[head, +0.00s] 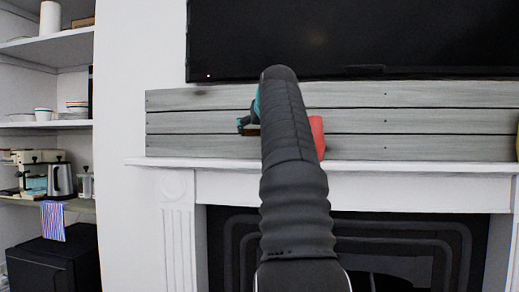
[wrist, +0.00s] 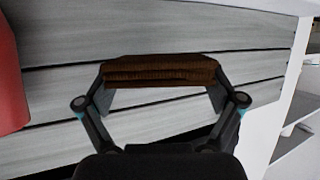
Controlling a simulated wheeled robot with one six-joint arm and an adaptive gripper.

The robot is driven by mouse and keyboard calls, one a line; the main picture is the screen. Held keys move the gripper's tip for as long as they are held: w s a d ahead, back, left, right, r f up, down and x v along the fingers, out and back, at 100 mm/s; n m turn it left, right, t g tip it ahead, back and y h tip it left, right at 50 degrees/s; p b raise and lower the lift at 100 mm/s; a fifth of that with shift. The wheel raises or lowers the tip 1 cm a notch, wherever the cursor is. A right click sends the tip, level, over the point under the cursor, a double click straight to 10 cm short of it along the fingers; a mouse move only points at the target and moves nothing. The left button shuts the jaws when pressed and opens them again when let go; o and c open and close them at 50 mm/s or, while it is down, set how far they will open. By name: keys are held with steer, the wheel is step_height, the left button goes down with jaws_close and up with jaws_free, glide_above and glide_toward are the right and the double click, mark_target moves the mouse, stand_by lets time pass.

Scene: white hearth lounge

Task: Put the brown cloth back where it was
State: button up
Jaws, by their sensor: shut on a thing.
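The brown cloth (wrist: 160,70) is a folded, flat bundle held between the two fingers of my gripper (wrist: 160,88) in the wrist view. In the head view my gripper (head: 246,122) is mostly hidden behind my dark arm, and only a small brown edge of the cloth (head: 252,132) shows beside it. The cloth is in front of the grey plank panel, above the level of the white mantel shelf (head: 410,168). I cannot tell whether it touches anything besides my fingers.
A red object (head: 318,136) stands on the mantel just right of my arm, partly hidden. A black screen (head: 400,40) hangs above the grey planks (head: 430,120). The mantel to the right is clear up to a yellow object (head: 517,143). Shelves (head: 50,125) with dishes stand left.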

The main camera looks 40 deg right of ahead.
steer(key=shift+w+d+r+p, duration=0.1)
steer(key=shift+w+d+p, duration=0.25)
steer(key=shift+w+d, duration=0.35)
steer(key=shift+s+f, duration=0.2)
steer(key=shift+f, duration=0.25)
steer(key=shift+f+b, duration=1.55)
steer(key=shift+f, duration=1.45)
steer(key=shift+w+d+f, duration=0.1)
steer(key=shift+w+f, duration=0.05)
steer(key=o, duration=0.8)
steer(key=shift+f, duration=0.15)
